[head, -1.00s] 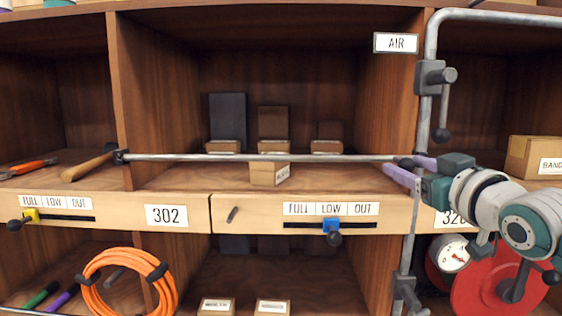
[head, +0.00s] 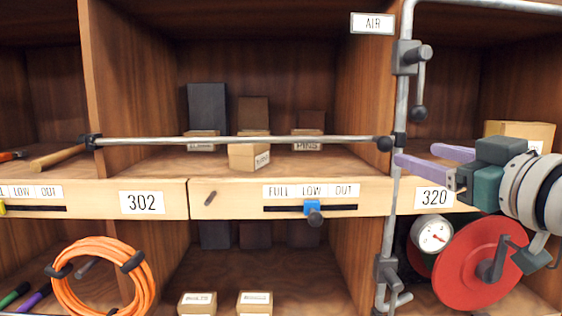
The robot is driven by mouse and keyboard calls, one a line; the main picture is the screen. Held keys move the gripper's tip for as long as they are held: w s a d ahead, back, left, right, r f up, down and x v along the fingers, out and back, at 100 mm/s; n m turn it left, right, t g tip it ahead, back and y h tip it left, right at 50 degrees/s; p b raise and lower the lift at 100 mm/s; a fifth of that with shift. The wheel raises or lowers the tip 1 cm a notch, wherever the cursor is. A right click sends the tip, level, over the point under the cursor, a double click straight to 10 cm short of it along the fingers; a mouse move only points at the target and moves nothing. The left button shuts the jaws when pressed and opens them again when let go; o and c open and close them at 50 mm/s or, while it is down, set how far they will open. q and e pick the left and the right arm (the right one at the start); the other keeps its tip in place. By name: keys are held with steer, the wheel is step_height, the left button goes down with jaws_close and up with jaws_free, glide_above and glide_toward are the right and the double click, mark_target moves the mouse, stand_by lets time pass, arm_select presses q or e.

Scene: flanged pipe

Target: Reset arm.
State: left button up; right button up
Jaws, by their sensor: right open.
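My right gripper (head: 424,158) comes in from the right, with two purple fingers apart and nothing between them. It hangs in front of the right-hand bay, just right of the grey vertical pipe (head: 391,210) and above the 320 label (head: 433,197). Its fingertips are close to the pipe; I cannot tell whether they touch it. My left gripper is out of view.
A metal bar (head: 240,141) crosses the middle bay, ending near the pipe. A valve handle (head: 419,90) hangs on the pipe. A red reel (head: 464,262) and gauge (head: 431,234) are below my gripper. An orange hose coil (head: 70,292) is lower left. Small boxes (head: 249,156) stand on the shelf.

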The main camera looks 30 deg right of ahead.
steer(key=shift+s+a, duration=0.1)
steer(key=shift+s, duration=0.2)
steer(key=a+f+g+y, duration=0.3)
steer(key=a+f+g, duration=0.1)
steer(key=a+f, duration=0.4)
steer(key=s+a+f+n+g+y, duration=0.35)
steer(key=s+a+f+g, duration=0.55)
steer(key=s+a+f, duration=0.4)
steer(key=w+a+p+v, duration=0.1)
steer(key=w+p+v, duration=0.1)
steer(key=p+v, duration=0.9)
steer(key=shift+a+r+p, duration=0.2)
steer(key=shift+r+p, duration=0.35)
steer(key=shift+r, duration=0.25)
